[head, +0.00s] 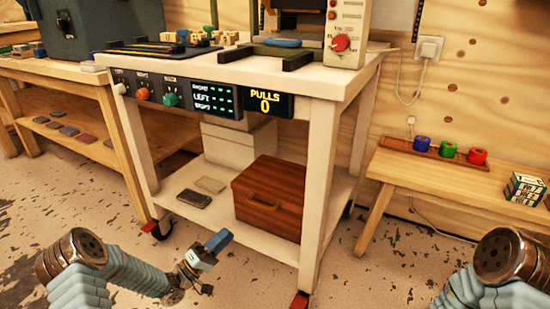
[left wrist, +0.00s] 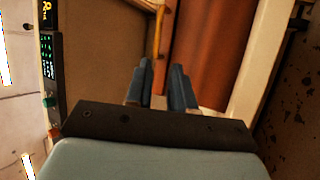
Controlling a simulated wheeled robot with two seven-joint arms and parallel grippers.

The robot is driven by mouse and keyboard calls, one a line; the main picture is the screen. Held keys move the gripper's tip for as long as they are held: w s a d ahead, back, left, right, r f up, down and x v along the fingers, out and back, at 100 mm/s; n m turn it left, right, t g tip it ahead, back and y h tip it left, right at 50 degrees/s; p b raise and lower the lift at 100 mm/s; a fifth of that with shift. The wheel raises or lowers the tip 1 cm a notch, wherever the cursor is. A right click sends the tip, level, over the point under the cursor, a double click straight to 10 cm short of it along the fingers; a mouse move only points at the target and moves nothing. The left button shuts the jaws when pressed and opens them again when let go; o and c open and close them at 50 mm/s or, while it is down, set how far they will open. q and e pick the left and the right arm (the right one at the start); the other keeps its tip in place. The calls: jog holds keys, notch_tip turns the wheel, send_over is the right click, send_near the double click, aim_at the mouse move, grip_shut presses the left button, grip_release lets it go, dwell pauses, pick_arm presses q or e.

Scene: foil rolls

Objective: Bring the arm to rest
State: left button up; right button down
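My left gripper (head: 222,238) hangs low in front of the white cart, at the height of its lower shelf. In the left wrist view its two blue-grey fingers (left wrist: 162,68) stand a little apart with nothing between them. My right arm shows at the lower right of the head view, bent, but its gripper is out of the frame.
The white cart (head: 322,190) carries a brown wooden box (head: 270,197) on its lower shelf and a panel reading PULLS 0 (head: 266,102). A wooden bench (head: 430,172) at right holds coloured rolls (head: 449,150). Another bench (head: 55,72) stands at left.

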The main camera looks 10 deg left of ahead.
pick_arm(q)
jog(key=d+f+y, duration=0.2)
jog(key=w+d+f+g+y, duration=0.1)
jog(key=d+f+y, duration=0.1)
jog(key=f, duration=0.1)
jog(key=d+f+g+y, duration=0.1)
jog(key=d+f+y, duration=0.1)
jog(key=d+f, duration=0.1)
jog(key=shift+w+d+f+n+y, duration=0.1)
jog(key=shift+w+f+n+y, duration=0.1)
jog(key=shift+w+n+y, duration=0.15)
jog(key=s+d+f+m+g+y, duration=0.3)
jog(key=s+d+f+g+y, duration=0.15)
jog(key=s+f+g, duration=0.65)
jog(key=s+d+f+m+g, duration=0.2)
jog(key=s+g, duration=0.1)
jog(key=s, duration=1.3)
notch_tip(320, 180, up, 16)
jog(key=p, duration=1.7)
jog(key=shift+w+d+y, duration=0.25)
jog(key=shift+d+y, duration=0.05)
jog(key=shift+m, duration=0.25)
